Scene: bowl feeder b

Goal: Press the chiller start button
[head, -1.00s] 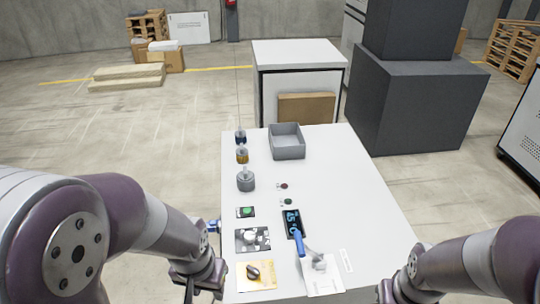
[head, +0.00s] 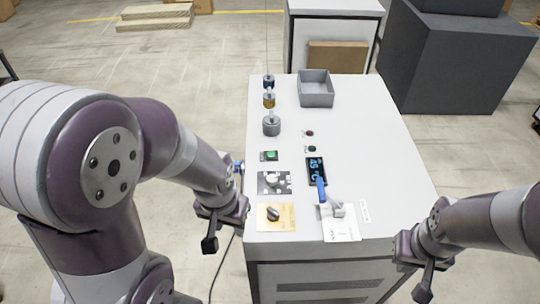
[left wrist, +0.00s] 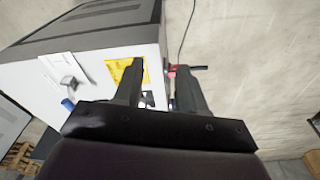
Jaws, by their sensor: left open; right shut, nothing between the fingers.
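A green round button on a dark plate (head: 269,155) lies on the left side of the white cabinet top (head: 375,150). A small red button (head: 309,133) and a small green button (head: 312,149) sit further right; I cannot read which one is labelled chiller start. My left gripper (head: 210,243) is open, off the cabinet's left edge and apart from all the buttons. In the left wrist view its two fingers (left wrist: 160,78) stand apart with the cabinet beyond. My right gripper (head: 423,289) is shut and empty, off the cabinet's front right.
A yellow plate with a dark knob (head: 275,216), a black-and-white panel (head: 274,183), a display (head: 316,171) and a blue-handled lever (head: 321,188) lie near the front. A grey bin (head: 315,91) and a grey cylinder (head: 271,126) stand further back. A blue fitting (head: 238,168) juts from the left side.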

